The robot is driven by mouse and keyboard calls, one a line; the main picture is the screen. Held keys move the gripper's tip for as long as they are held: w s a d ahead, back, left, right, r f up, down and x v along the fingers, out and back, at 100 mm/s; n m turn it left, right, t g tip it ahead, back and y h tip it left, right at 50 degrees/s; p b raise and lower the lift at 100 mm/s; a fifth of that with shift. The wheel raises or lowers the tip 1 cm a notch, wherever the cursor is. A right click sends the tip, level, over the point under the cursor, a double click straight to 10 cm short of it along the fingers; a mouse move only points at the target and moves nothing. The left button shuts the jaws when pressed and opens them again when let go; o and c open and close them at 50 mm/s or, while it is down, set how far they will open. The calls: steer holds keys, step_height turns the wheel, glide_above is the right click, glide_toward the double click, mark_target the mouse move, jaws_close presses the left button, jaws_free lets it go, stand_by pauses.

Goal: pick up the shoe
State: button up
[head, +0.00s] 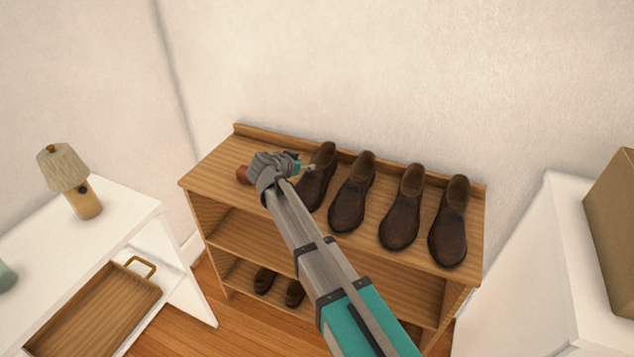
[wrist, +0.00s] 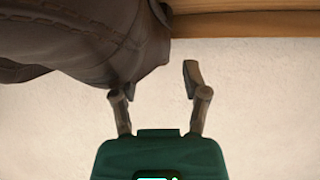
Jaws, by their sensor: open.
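Several dark brown shoes stand in a row on top of a wooden shelf unit (head: 222,178). The leftmost shoe (head: 324,168) is partly hidden behind my arm. My gripper (head: 312,168) is open at this shoe's left side in the head view. In the wrist view, a brown shoe (wrist: 75,40) fills the upper left. My gripper (wrist: 160,82) shows below it with its fingers apart. The left finger overlaps the shoe's edge and the right finger is clear of it. I cannot tell whether the finger touches the shoe.
Other shoes (head: 352,195) stand close by on the right. More shoes (head: 264,281) are on a lower shelf. White furniture (head: 130,205) with a lamp (head: 72,180) and a wooden tray (head: 100,315) is left.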

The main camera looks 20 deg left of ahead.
jaws_close()
stand_by(0.8)
steer(key=shift+r+p, duration=1.3)
steer(key=s+d+r+p, duration=0.5)
steer(key=s+r+p, duration=0.5)
steer(key=s, duration=0.3)
steer(key=shift+r, duration=0.2)
